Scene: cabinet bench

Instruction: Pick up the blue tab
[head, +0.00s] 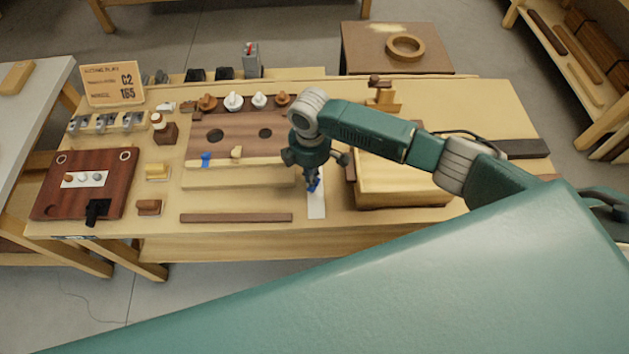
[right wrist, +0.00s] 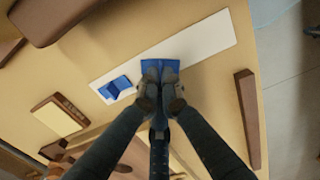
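My right gripper (head: 313,183) points down at a white strip (head: 316,208) on the bench. In the right wrist view its fingertips (right wrist: 162,88) are close together over a blue tab (right wrist: 160,66), which shows beyond and between them. They appear shut on its middle part, which they hide. The tab is at the white strip (right wrist: 208,43); I cannot tell whether it is lifted. A second blue piece (right wrist: 114,88) lies on the strip to the left. Another blue piece (head: 206,160) is farther left in the head view. My left gripper is not in view.
A light wooden tray (head: 400,198) stands just right of the gripper. A brown board with holes (head: 238,140) and a pale wooden bar (head: 240,177) are to the left. A dark wooden strip (head: 236,218) lies near the front edge. My green arm part covers the lower right.

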